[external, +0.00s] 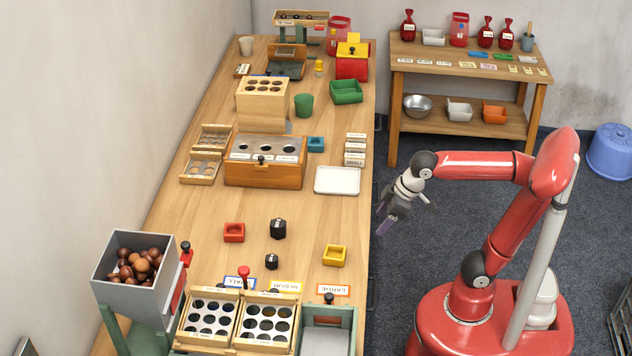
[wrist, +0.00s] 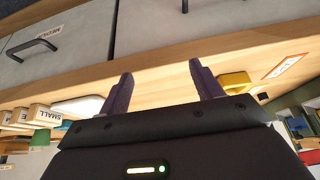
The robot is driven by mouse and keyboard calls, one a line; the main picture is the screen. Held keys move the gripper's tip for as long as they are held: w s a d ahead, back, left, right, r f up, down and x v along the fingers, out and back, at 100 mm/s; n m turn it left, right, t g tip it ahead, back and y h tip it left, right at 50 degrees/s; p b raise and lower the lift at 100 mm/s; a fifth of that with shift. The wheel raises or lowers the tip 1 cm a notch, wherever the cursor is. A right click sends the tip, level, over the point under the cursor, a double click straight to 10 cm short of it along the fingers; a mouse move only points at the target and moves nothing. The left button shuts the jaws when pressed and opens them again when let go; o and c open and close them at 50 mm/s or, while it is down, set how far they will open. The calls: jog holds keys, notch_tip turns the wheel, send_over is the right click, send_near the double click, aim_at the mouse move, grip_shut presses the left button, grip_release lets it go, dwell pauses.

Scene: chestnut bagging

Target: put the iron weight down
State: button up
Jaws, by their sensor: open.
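Two dark weights stand upright on the table, a larger one (external: 278,229) and a smaller one (external: 271,262) in front of it. I cannot tell which one is the iron weight. My gripper (external: 387,220) is off the right edge of the table, pointing downward, apart from both weights. In the wrist view its two purple fingers (wrist: 162,78) are spread with nothing between them, facing the table's side. No weight can be made out in the wrist view.
A yellow box (external: 335,255) and a white tray (external: 338,181) sit near the table's right edge (external: 366,215). A red box (external: 234,232) lies left of the weights. Grey drawer fronts (wrist: 210,25) are close ahead in the wrist view. Bare tabletop surrounds the weights.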

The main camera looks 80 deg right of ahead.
jog(key=s+f, duration=0.9)
jog(key=shift+d, duration=0.25)
